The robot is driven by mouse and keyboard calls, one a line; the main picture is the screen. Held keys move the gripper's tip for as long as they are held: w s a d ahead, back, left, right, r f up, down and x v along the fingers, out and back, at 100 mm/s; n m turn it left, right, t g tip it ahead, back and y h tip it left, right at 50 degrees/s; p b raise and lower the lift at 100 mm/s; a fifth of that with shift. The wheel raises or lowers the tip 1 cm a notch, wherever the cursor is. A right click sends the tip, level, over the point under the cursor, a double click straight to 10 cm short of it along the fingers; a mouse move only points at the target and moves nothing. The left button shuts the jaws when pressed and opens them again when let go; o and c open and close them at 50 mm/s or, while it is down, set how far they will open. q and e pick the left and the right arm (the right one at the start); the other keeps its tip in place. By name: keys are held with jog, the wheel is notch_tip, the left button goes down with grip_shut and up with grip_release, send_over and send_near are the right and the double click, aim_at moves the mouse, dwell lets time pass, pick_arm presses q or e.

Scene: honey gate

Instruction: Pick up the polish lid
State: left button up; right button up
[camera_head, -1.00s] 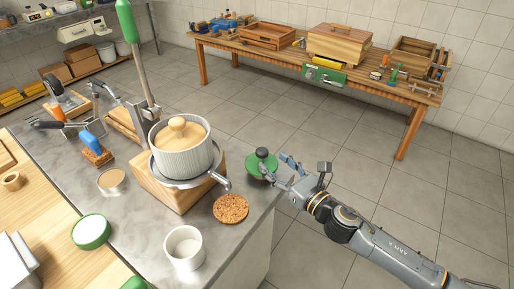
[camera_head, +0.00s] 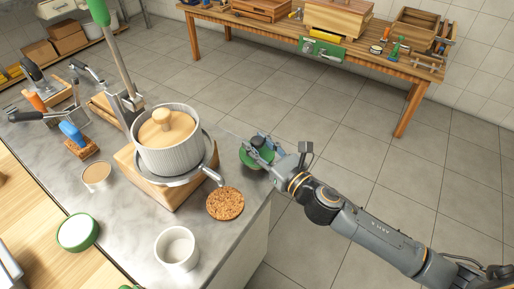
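A round green lid with a dark green knob (camera_head: 252,160), which looks like the polish lid, lies at the right edge of the grey counter. My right gripper (camera_head: 266,149) comes in from the right, with its fingers at the knob, partly covering the lid. The fingers are small and overlap the knob, so I cannot tell whether they are closed on it. The lid appears still on the counter. My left gripper is out of view.
A ribbed white pot (camera_head: 172,151) with a wooden lid stands on a wooden block left of the green lid, its handle pointing toward it. A cork mat (camera_head: 225,204) and white cup (camera_head: 177,248) are nearer. Open floor (camera_head: 330,130) lies beyond the counter.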

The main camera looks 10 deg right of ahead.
aim_at(258, 140)
grip_shut()
jog(key=shift+r, duration=0.65)
notch_tip(258, 140, up, 3)
jog(key=shift+f+p, duration=0.2)
jog(key=shift+p, duration=0.5)
pick_arm(q)
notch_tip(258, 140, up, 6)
jog(key=p, duration=0.4)
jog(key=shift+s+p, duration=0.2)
jog(key=shift+p, duration=0.15)
pick_arm(e)
jog(key=s+d+r, duration=0.3)
jog(key=s+r, duration=0.6)
jog(key=s, duration=0.4)
jog(key=shift+s+d, duration=0.25)
